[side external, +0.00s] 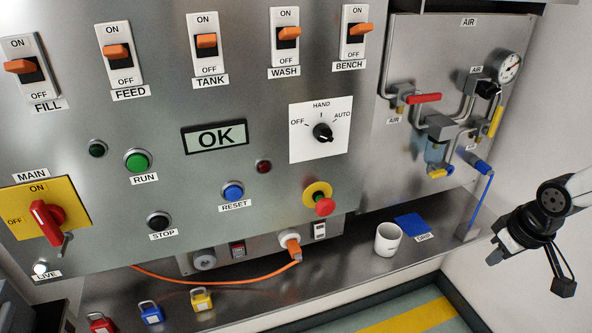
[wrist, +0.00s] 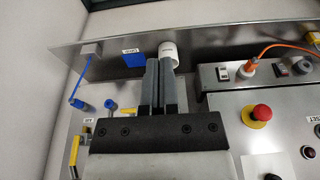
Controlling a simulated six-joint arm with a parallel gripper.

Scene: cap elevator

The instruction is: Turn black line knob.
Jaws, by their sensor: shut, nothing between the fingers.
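A black rotary knob (side external: 322,132) sits on a white plate marked OFF, HAND and AUTO on the steel panel. Its pointer angle is hard to read. Another small black knob (side external: 488,90) sits among the AIR pipes beside the gauge (side external: 509,67). I cannot tell which one the task's name means. My gripper (side external: 499,246) is at the right of the side view, apart from both knobs. In the wrist view its two grey fingers (wrist: 161,75) are shut and empty. In that view, part of the white plate (wrist: 262,165) shows at the bottom edge.
A red lever (side external: 424,98), yellow lever (side external: 495,121) and blue handle (side external: 482,167) stick out from the AIR panel. A red emergency button (side external: 324,206) protrudes below the white plate. A white mug (side external: 388,239) stands on the steel shelf (side external: 350,262). An orange cable (side external: 220,281) hangs lower left.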

